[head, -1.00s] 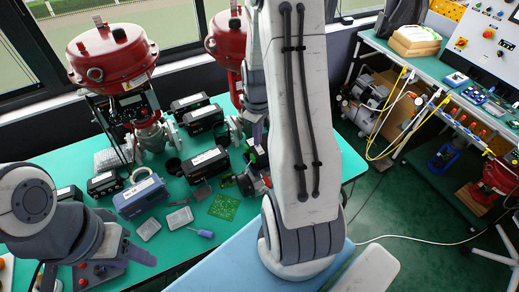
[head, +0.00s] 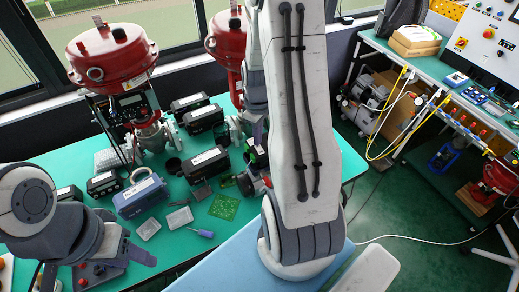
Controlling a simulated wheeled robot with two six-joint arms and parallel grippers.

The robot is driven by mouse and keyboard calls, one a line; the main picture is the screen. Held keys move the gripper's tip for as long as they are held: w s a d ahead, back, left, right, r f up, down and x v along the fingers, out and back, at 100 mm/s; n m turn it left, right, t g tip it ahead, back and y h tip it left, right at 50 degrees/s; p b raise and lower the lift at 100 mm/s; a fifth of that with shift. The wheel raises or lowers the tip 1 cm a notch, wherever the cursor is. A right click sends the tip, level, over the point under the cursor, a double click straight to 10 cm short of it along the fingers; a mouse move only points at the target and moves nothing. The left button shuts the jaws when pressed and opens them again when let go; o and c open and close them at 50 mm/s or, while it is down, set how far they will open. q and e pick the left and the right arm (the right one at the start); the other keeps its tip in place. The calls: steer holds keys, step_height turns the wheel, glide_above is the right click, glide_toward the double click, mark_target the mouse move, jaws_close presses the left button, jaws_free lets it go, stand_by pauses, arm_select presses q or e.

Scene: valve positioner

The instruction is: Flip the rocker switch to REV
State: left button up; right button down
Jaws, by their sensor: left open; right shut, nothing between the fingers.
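A grey control box (head: 92,276) with a red knob stands at the lower left of the table, partly covered by my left arm. It may carry the rocker switch, but I cannot make out the switch or its position. My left gripper (head: 146,257) is open, above and beside this box, with a finger pointing right. I cannot tell whether it touches the box. My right gripper (head: 259,130) is shut and empty near the far right part of the green table, largely hidden by my own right arm.
The green table (head: 180,243) holds red-domed valve actuators (head: 112,55), a blue-grey box (head: 140,197), black boxes (head: 206,163), a green circuit board (head: 224,206) and a screwdriver (head: 201,233). A second bench (head: 420,62) stands at the right.

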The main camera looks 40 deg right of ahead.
steer(key=shift+f+b, duration=0.6)
steer(key=shift+f, duration=0.25)
steer(key=shift+r, duration=0.1)
stand_by(0.3)
step_height(320, 180, up, 7)
steer(key=p, duration=0.6)
steer(key=shift+a, duration=0.1)
stand_by(0.5)
